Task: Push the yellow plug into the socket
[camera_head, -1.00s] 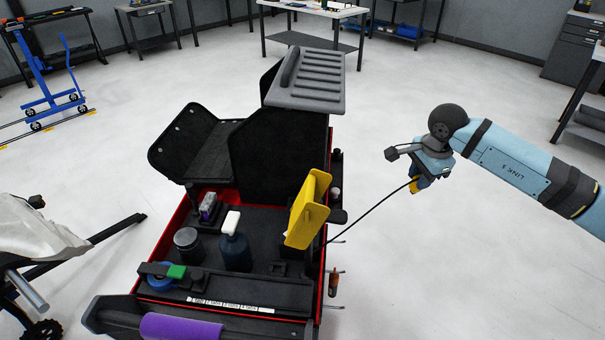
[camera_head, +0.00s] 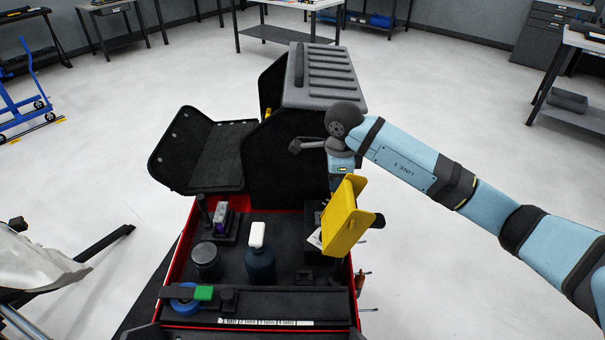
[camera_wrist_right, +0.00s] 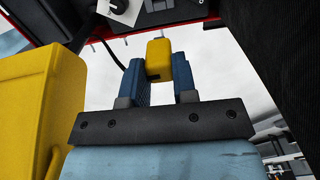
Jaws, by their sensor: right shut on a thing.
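My right gripper (camera_wrist_right: 158,68) is shut on the yellow plug (camera_wrist_right: 159,55), which sits between its blue fingers in the right wrist view. A dark cable runs up to the left from near the fingers. In the head view my right gripper (camera_head: 342,170) is at the right side of the tool cart, behind the yellow holder; its fingertips and the plug are hidden there. I cannot clearly make out the socket. In the wrist view the plug points toward the cart's red edge, apparently short of it. My left gripper is not in view.
The yellow holder (camera_head: 345,218) stands close beside my right gripper and fills the left of the wrist view (camera_wrist_right: 40,110). The cart's black upright panel (camera_head: 285,165) is near too. A dark bottle (camera_head: 260,266) and a jar (camera_head: 205,262) stand on the cart.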

